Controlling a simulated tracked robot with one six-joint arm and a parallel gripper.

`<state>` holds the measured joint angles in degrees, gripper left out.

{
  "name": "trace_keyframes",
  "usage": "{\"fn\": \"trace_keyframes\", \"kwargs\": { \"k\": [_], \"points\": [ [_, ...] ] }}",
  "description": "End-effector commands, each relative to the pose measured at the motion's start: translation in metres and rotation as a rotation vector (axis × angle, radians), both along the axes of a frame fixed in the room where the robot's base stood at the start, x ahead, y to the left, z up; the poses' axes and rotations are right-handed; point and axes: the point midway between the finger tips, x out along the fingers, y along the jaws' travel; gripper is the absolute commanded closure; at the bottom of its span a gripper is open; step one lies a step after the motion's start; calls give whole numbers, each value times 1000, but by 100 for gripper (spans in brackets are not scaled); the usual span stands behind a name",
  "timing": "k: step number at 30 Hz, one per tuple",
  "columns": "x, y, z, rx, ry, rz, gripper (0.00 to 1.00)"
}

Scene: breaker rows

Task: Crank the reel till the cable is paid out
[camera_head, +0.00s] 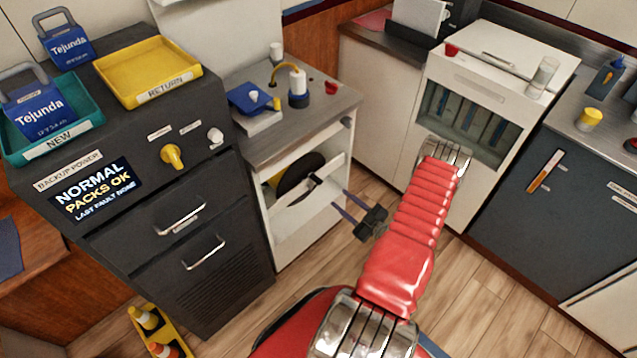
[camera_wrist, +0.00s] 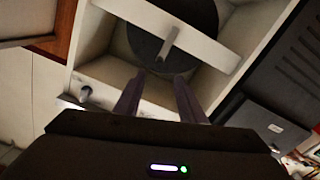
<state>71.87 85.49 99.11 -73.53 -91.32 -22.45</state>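The reel (camera_head: 300,172) is a dark disc set in the open front of the white cabinet, behind a white crossbar. It also shows in the wrist view (camera_wrist: 150,45). A short grey handle (camera_wrist: 169,42) stands out in front of the disc. My gripper (camera_head: 340,199) is in front of the cabinet, with its two purple fingers pointing at it. In the wrist view my gripper (camera_wrist: 159,75) has its fingers apart, with nothing between them. The fingertips are near the handle's end; I cannot tell whether they touch it. I cannot make out the cable.
A dark cabinet (camera_head: 180,240) with drawer handles stands left of the reel cabinet. A white appliance (camera_head: 480,100) and a dark counter unit (camera_head: 570,190) are to the right. A yellow rack with small cones (camera_head: 155,330) is on the floor. Wooden floor (camera_head: 470,290) is clear at right.

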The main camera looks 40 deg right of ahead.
Motion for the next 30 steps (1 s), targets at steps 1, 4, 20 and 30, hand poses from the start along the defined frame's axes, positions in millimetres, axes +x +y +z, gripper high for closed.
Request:
{"fn": "trace_keyframes", "kwargs": {
  "k": [1, 4, 20, 30],
  "points": [
    [6, 1, 0, -1, 0, 3, 63],
    [19, 2, 0, 0, 0, 3, 63],
    [93, 4, 0, 0, 0, 3, 63],
    [124, 4, 0, 1, 0, 0, 63]
  ]
}}
